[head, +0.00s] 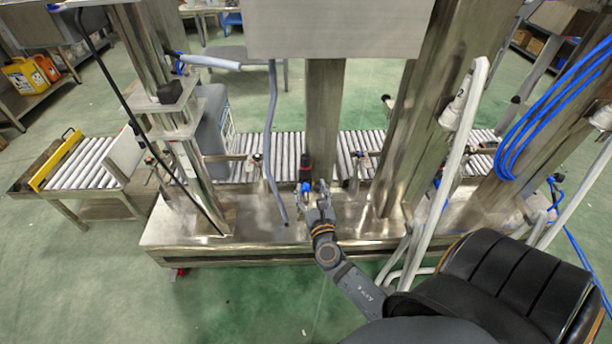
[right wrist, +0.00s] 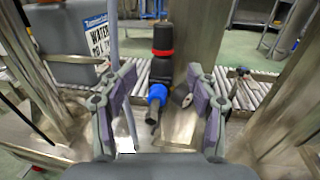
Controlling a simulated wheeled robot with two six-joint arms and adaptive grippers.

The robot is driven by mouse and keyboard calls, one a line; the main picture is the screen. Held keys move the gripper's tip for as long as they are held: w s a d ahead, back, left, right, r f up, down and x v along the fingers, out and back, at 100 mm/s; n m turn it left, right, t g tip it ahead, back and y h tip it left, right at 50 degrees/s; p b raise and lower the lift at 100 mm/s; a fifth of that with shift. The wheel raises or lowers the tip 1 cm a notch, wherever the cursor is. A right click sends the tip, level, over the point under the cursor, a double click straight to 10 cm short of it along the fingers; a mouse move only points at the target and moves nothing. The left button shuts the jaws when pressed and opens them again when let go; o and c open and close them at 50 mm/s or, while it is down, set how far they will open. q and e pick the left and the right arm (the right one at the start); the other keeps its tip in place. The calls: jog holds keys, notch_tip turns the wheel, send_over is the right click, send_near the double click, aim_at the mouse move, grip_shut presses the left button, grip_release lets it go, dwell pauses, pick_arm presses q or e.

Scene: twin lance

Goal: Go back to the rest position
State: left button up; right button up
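My right gripper (head: 312,191) reaches in over the steel base of the machine. In the right wrist view its two padded fingers (right wrist: 160,80) are spread apart with nothing gripped between them. A black upright fitting (right wrist: 163,68) with a red band and a blue ring stands beyond the fingers, seen through the gap. In the head view this fitting (head: 305,167) is just past the fingertips; I cannot tell whether they touch. A grey lance-like tube (head: 271,140) hangs to the left of the gripper, its lower end over the base. My left gripper is not in view.
The steel base (head: 225,240) carries thick posts and a roller conveyor (head: 350,140) runs behind it. A grey jug (head: 212,120) stands on the left. A white pipe (head: 455,150) and blue hoses (head: 545,110) crowd the right. The green floor in front is clear.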

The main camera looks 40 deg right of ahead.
jog(key=shift+v, duration=0.8)
jog(key=shift+w, duration=0.1)
